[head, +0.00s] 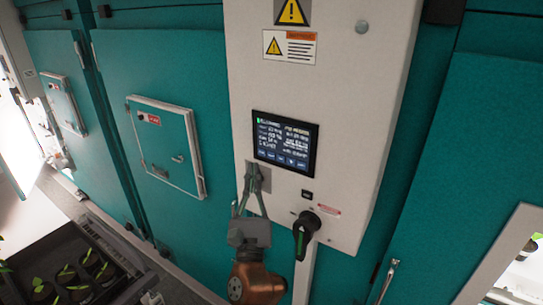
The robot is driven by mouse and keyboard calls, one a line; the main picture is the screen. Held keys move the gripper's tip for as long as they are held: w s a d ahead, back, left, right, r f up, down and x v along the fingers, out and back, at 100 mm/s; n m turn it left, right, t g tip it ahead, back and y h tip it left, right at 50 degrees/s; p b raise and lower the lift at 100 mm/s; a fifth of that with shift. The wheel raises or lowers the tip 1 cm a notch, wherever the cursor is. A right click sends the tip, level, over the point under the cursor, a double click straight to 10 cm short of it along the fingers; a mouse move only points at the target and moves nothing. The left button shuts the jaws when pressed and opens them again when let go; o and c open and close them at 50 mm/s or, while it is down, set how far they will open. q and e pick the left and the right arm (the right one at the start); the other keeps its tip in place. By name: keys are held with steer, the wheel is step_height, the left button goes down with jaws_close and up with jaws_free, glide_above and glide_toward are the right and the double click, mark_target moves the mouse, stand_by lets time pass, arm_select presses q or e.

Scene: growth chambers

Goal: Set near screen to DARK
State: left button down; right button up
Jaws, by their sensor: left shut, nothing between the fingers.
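The near screen (284,143) is a dark rectangular display with lines of small text and a row of small buttons along its bottom, set in a pale control panel (350,130). The text is too small to read. My left gripper (254,172) points up just below the screen's lower left corner. Its fingers are shut and empty, with the tips in front of a grey patch on the panel. I cannot tell whether they touch it. My right gripper is not in view.
A black rotary switch with a green mark (304,232) sits right of my left gripper. Warning labels (290,45) are above the screen. Teal doors with a small hatch (163,135) are at left. A dark tray (95,238) with potted seedlings is lower left.

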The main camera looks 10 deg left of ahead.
mark_target(272, 155)
arm_select(q)
steer(key=shift+a, duration=0.1)
stand_by(0.8)
steer(key=s+m+h, duration=0.1)
steer(key=m+h, duration=0.2)
steer(key=m, duration=0.1)
steer(key=s+a+m+t+h+p, duration=0.1)
steer(key=m+h, duration=0.3)
steer(key=s+m+h+p, duration=0.1)
steer(key=m+h, duration=0.3)
steer(key=shift+s+a+m+t, duration=0.15)
steer(key=shift+s+m+t, duration=0.15)
steer(key=shift+m, duration=0.1)
steer(key=shift+w+f, duration=0.1)
steer(key=shift+w, duration=0.1)
steer(key=shift+w+d+b, duration=0.5)
steer(key=shift+w+b, duration=0.1)
steer(key=shift+w, duration=0.75)
steer(key=shift+w+d+b, duration=0.45)
steer(key=shift+w+b, duration=0.15)
steer(key=shift+w, duration=0.75)
steer(key=shift+w+d+b, duration=0.5)
steer(key=shift+w+b, duration=0.1)
steer(key=shift+w, duration=0.75)
steer(key=shift+w+d, duration=0.15)
steer(key=shift+w, duration=0.25)
